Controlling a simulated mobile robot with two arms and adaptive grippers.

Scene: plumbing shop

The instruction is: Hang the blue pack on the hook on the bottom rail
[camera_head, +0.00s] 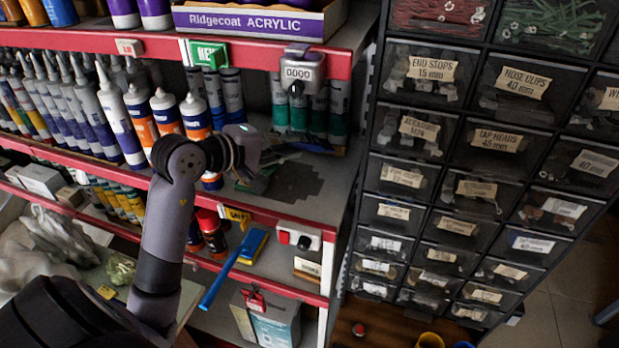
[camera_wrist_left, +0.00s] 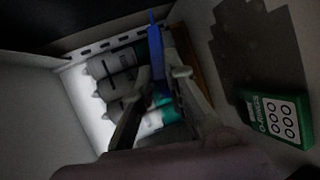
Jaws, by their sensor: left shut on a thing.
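My left gripper (camera_head: 262,160) reaches into the shelf bay in the head view, its fingers partly hidden by the wrist. In the left wrist view the left gripper (camera_wrist_left: 163,75) is shut on the blue pack (camera_wrist_left: 155,45), seen nearly edge-on as a narrow upright blue strip between the fingertips. I cannot pick out the hook or the bottom rail for certain; a pale slotted strip (camera_wrist_left: 100,48) runs behind the fingers in the wrist view. My right gripper is not in view.
A green O-rings pack (camera_wrist_left: 272,118) lies to the right in the wrist view. White tubes (camera_wrist_left: 112,90) stand behind the fingers.

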